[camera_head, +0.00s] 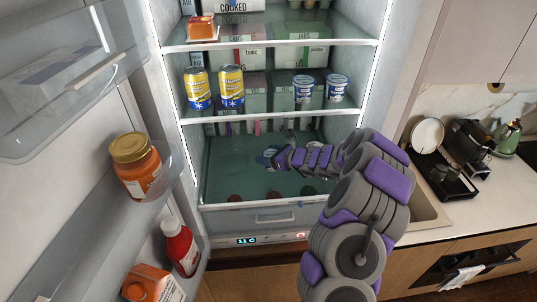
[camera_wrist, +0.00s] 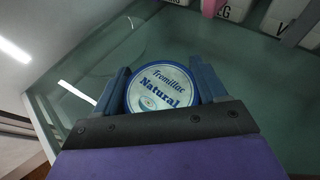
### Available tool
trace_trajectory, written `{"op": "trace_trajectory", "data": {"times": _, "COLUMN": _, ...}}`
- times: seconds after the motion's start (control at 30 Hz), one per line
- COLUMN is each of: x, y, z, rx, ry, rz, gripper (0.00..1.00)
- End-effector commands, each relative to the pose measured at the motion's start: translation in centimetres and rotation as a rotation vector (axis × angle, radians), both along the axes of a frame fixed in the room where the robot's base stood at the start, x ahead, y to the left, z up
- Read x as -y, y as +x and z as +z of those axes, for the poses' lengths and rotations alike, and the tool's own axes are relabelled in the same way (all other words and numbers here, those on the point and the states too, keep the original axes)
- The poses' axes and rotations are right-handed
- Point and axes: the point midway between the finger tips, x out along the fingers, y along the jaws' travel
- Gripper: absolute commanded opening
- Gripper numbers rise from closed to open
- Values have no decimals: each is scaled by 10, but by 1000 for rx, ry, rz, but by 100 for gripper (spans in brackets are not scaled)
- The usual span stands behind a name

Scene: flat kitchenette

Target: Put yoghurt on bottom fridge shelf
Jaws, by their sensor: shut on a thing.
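The yoghurt (camera_wrist: 160,88) shows from above in the wrist view as a round lid with a blue rim and the words "Tremillac Natural". My gripper (camera_wrist: 160,90) has one blue finger on each side of the tub and is shut on it. In the head view my gripper (camera_head: 268,158) is inside the open fridge, low over the bottom glass shelf (camera_head: 225,180). The tub is small and mostly hidden there. I cannot tell whether its base touches the glass.
The middle shelf (camera_head: 270,115) above my arm holds two yellow cans (camera_head: 231,86) and two blue-and-white tubs (camera_head: 336,88). The open door at left holds an orange jar (camera_head: 136,165) and a red bottle (camera_head: 180,248). Cartons (camera_wrist: 292,18) stand behind; the bottom shelf's left is clear.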

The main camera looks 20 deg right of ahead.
Motion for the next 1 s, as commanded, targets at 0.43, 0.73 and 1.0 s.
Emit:
{"op": "trace_trajectory", "data": {"times": 0.43, "x": -1, "y": 0, "z": -1, "rx": -2, "ry": -1, "rz": 0, "gripper": 97}}
{"op": "trace_trajectory", "data": {"times": 0.73, "x": 6, "y": -7, "z": 3, "rx": -2, "ry": 1, "rz": -3, "gripper": 97}}
{"op": "trace_trajectory", "data": {"times": 1.0, "x": 22, "y": -41, "z": 18, "rx": 0, "ry": 0, "rz": -2, "gripper": 97}}
